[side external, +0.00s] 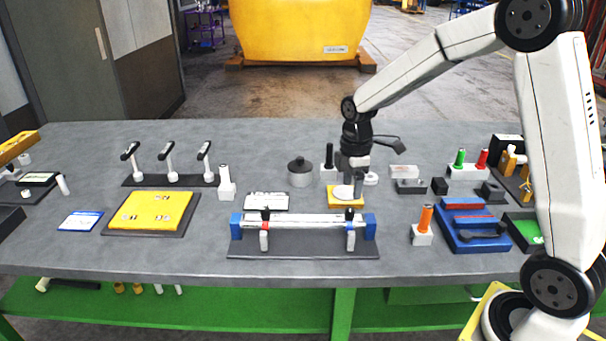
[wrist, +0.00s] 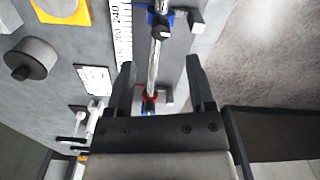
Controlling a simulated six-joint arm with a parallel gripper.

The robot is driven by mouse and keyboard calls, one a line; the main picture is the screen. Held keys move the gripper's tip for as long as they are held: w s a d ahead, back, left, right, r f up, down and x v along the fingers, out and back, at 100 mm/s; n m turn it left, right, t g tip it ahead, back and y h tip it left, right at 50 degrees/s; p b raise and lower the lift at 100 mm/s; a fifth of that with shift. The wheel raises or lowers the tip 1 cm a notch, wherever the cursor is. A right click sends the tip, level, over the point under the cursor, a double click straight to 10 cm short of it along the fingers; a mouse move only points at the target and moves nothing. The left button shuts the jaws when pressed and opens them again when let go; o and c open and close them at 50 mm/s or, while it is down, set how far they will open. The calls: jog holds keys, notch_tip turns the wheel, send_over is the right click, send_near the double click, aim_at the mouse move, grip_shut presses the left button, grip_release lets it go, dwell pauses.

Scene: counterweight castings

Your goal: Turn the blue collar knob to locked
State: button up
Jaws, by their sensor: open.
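The blue-banded collar (side external: 351,236) sits near the right end of a horizontal rod (side external: 305,221). It has a dark top piece and a pale lower part. In the wrist view the blue collar (wrist: 163,17) is at the top, past the fingertips, with a short pale piece (wrist: 163,32) sticking out. A red-banded collar (side external: 264,232) sits near the rod's left end; it shows in the wrist view (wrist: 149,98). My gripper (side external: 350,182) is open and points down, empty. In the wrist view the rod passes between its fingers (wrist: 158,62), apart from both. The knob's setting is too small to tell.
The rod is held by blue end blocks (side external: 236,226) on a dark base (side external: 300,246). A yellow plate (side external: 345,203) with a pale disc, a dark-knobbed grey cylinder (side external: 300,174) and a white scale (wrist: 122,30) lie close by. An orange-handled block (side external: 423,232) stands to the right.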

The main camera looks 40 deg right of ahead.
aim_at(350, 209)
jog(key=shift+f, duration=3.3)
grip_shut()
